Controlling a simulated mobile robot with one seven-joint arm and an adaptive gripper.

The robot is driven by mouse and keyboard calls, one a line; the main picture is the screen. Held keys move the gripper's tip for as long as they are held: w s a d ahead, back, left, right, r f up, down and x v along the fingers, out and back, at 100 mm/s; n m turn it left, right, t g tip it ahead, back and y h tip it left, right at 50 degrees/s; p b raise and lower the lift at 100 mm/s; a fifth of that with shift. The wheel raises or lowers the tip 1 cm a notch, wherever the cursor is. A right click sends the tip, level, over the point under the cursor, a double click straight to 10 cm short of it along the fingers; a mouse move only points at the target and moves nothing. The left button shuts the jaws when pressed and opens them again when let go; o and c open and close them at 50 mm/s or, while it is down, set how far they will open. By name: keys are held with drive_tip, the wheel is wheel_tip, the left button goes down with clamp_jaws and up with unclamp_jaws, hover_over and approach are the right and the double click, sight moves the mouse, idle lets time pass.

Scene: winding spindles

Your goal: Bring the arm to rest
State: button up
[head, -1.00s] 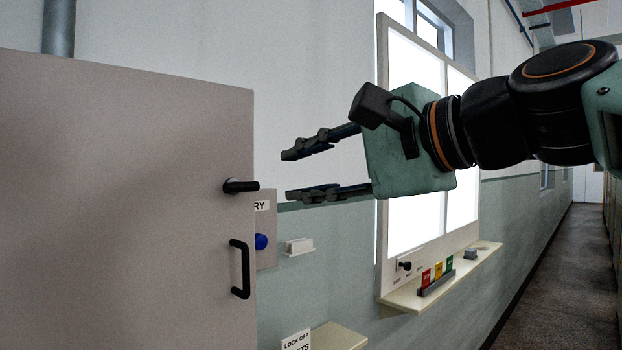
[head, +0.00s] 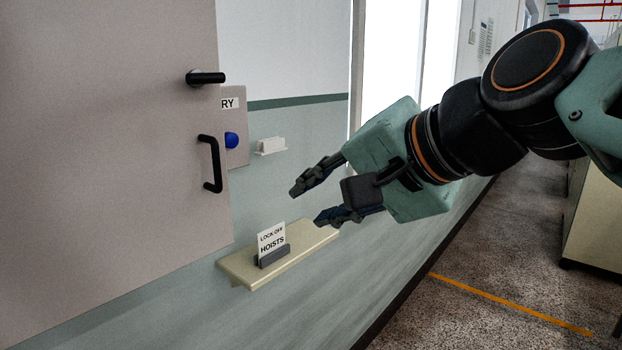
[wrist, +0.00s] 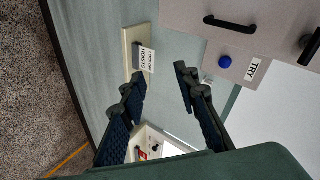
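My gripper (head: 318,203) is open and empty in the head view. It hangs in the air to the right of the grey cabinet door, tilted down to the left, in front of the wall. In the head view its fingers appear just above and beside the right end of a small cream shelf (head: 228,268). In the wrist view the two fingers of my gripper (wrist: 160,82) stand well apart with nothing between them. My arm reaches in from the right side of the head view.
The shelf holds a "LOCK OFF HOISTS" card (head: 271,240) in a dark holder. The grey door (head: 110,150) has a black handle (head: 212,163) and knob. A blue button (head: 231,140) and a small white holder (head: 270,146) are on the wall side. Open floor (head: 500,260) lies to the right.

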drive_tip(key=s+d+f+n+g+h, duration=0.1)
drive_tip(key=s+d+f+n+h, duration=0.2)
drive_tip(key=f, duration=0.5)
drive_tip(key=s+d+f+g+h, duration=0.1)
drive_tip(key=s+d+f+h, duration=0.15)
drive_tip(key=d+f, duration=0.45)
drive_tip(key=s+d+f+n+g+h, duration=0.1)
drive_tip(key=s+d+f+n+h, duration=0.2)
drive_tip(key=f, duration=0.6)
wheel_tip(320, 180, up, 18)
drive_tip(key=y+p, duration=0.1)
drive_tip(key=p, duration=1.5)
drive_tip(key=shift+s+a+f+m, duration=0.2)
drive_tip(key=shift+a+f+m, duration=0.05)
drive_tip(key=shift+m, duration=0.15)
drive_tip(key=shift+a, duration=0.15)
